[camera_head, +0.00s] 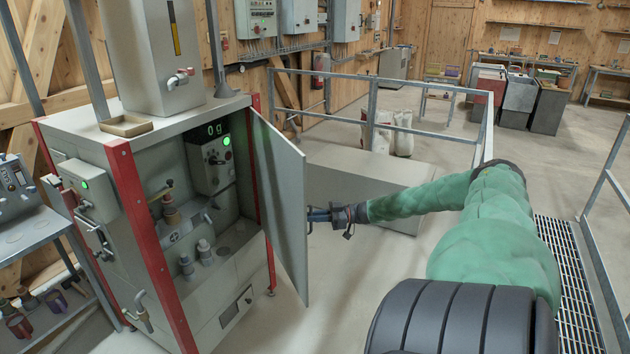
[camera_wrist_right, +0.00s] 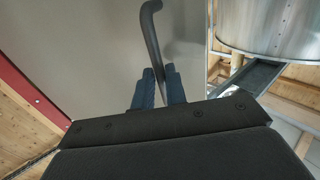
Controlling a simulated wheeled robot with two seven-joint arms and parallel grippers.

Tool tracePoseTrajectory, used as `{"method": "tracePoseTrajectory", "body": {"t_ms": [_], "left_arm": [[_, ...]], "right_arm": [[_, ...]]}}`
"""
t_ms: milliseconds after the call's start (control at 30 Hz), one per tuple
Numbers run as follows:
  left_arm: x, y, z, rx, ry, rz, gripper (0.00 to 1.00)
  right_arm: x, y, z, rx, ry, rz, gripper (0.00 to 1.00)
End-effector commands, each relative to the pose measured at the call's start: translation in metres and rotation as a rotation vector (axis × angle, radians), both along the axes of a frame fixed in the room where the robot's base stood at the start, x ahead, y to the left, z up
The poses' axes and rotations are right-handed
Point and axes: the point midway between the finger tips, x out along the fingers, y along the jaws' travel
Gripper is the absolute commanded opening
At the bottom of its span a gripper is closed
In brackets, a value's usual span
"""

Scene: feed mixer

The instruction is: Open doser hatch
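The doser is a grey cabinet with red corner posts (camera_head: 125,200) at the left of the head view. Its grey hatch door (camera_head: 281,190) stands swung wide open on the cabinet's right side, showing the inside. My right gripper (camera_head: 316,215) is at the outer face of the door, its fingertips partly hidden by the door's edge. In the right wrist view, a dark curved handle (camera_wrist_right: 151,35) on the grey door panel (camera_wrist_right: 90,50) runs down between the blue fingers of my right gripper (camera_wrist_right: 160,88), which are closed around it. My left gripper is out of view.
Inside the cabinet are a control box with a green light and a "0g" display (camera_head: 213,130), and several fittings (camera_head: 190,262). A low grey block (camera_head: 365,180) stands behind my right arm. Metal railings (camera_head: 372,100) border the platform.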

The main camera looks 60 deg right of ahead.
Motion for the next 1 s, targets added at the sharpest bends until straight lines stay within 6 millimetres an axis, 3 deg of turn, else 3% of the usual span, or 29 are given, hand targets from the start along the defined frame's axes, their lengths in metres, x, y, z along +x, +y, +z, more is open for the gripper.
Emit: {"method": "tracePoseTrajectory", "body": {"t_ms": [33,100,467,1000], "left_arm": [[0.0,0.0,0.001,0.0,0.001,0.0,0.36],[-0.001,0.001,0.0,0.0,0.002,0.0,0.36],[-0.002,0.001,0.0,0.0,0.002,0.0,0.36],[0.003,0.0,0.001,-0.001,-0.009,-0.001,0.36]], "right_arm": [[0.003,-0.002,0.006,-0.003,-0.006,-0.001,0.22],[0.002,-0.001,0.004,-0.003,-0.005,0.0,0.32],[-0.002,-0.001,0.0,-0.002,0.001,0.002,0.32],[-0.044,-0.038,0.0,-0.003,0.002,0.003,0.32]]}}
